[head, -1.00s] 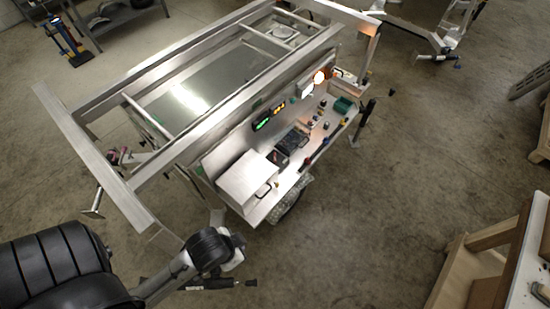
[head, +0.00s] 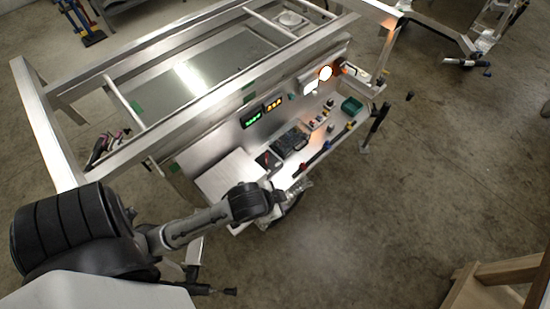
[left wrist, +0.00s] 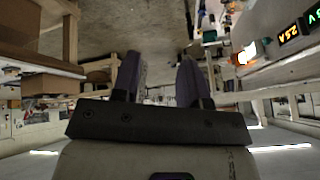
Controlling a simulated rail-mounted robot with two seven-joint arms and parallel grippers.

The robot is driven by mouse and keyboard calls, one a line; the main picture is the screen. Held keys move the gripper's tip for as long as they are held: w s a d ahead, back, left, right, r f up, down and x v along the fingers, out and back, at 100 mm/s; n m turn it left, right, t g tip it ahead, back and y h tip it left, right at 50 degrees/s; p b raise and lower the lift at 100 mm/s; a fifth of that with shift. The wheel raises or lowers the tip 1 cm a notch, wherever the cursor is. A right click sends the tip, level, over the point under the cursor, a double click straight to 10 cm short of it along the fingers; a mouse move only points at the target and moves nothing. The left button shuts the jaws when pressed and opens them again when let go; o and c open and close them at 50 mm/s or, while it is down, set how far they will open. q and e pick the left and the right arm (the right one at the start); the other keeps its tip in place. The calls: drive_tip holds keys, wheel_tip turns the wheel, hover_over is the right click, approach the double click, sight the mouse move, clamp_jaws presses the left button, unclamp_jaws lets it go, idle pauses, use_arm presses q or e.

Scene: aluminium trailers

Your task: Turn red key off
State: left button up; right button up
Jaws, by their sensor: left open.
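The trailer's side panel and shelf (head: 222,172) hold small controls and two lit displays, one green (head: 252,119) and one orange (head: 273,105). A small red part (head: 326,146) shows near the shelf's front edge; I cannot tell whether it is the red key. My left gripper (head: 301,187) is at the near edge of this shelf, partly hidden by its own wrist. In the left wrist view its two fingers (left wrist: 160,78) are apart with nothing between them. The displays (left wrist: 290,35) are at upper right there, beyond the fingers. My right gripper is not in view.
A green box (head: 351,105) and a black device (head: 290,138) sit on the shelf. A wooden stand (head: 495,283) is at lower right.

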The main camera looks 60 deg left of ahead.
use_arm(q)
drive_tip(key=w+a+f+y+b, duration=0.1)
drive_tip(key=w+a+f+b, duration=0.5)
drive_tip(key=w+b, duration=0.25)
drive_tip(key=w+a+f+y+b, duration=0.2)
drive_tip(key=w+a+f+b, duration=0.4)
drive_tip(key=w+b, duration=0.25)
drive_tip(key=n+g+h+b, duration=0.4)
drive_tip(key=n+g+b, duration=0.3)
drive_tip(key=n, duration=0.7)
hover_over(267, 157)
wheel_tip(267, 157, down, 10)
drive_tip(key=shift+t, duration=0.4)
wheel_tip(267, 157, down, 13)
drive_tip(key=b, duration=0.4)
drive_tip(key=shift+a+f, duration=0.1)
drive_tip(key=shift+f, duration=0.05)
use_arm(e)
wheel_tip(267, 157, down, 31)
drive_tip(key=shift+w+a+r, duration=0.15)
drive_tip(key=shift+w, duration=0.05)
use_arm(q)
clamp_jaws()
